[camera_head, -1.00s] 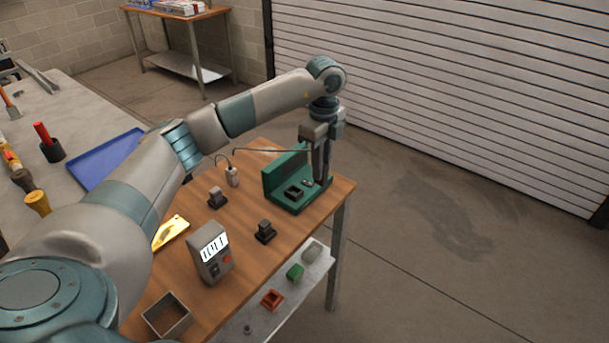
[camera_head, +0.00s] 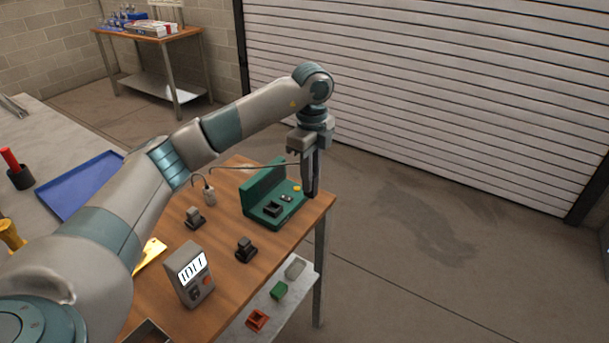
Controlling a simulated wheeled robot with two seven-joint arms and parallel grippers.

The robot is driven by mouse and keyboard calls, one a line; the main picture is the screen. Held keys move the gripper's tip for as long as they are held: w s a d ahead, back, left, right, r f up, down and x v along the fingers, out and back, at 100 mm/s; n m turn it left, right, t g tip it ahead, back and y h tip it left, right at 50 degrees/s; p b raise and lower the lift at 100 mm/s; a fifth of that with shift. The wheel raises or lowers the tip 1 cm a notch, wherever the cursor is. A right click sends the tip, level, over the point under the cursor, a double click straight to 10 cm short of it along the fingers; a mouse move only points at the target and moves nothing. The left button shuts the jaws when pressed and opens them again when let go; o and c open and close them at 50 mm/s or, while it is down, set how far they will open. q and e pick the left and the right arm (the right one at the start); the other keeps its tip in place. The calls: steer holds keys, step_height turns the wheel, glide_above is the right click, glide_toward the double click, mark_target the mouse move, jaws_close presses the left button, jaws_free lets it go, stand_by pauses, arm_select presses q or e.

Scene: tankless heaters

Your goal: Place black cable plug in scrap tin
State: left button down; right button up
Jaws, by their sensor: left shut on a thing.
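My left gripper (camera_head: 311,178) is shut and points down at the right end of the green fixture (camera_head: 262,192), near the table's far right edge. A thin cable (camera_head: 255,167) runs to it from the left. The held thing, which I take to be the black cable plug, is hidden by the dark fingers. An open, square metal tin (camera_head: 150,332), which looks like the scrap tin, stands at the table's near edge, cut off by the frame. My right gripper is out of view.
On the wooden table are two black blocks (camera_head: 246,249) (camera_head: 195,218), a small grey connector (camera_head: 209,195), a grey meter (camera_head: 190,276) and a yellow piece (camera_head: 150,255). The shelf below holds a green bin (camera_head: 279,290) and a red bin (camera_head: 257,319).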

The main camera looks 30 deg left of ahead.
arm_select(q)
steer(key=m, duration=0.2)
steer(key=d+m, duration=0.1)
steer(key=shift+s+m, duration=0.25)
steer(key=shift+m, duration=0.15)
steer(key=m, duration=0.2)
steer(key=d+m, duration=0.1)
steer(key=shift+s+m, duration=0.3)
steer(key=s+d+n, duration=0.4)
steer(key=n, duration=0.9)
steer(key=s+d+n, duration=0.5)
steer(key=n, duration=0.8)
steer(key=shift+d, duration=0.2)
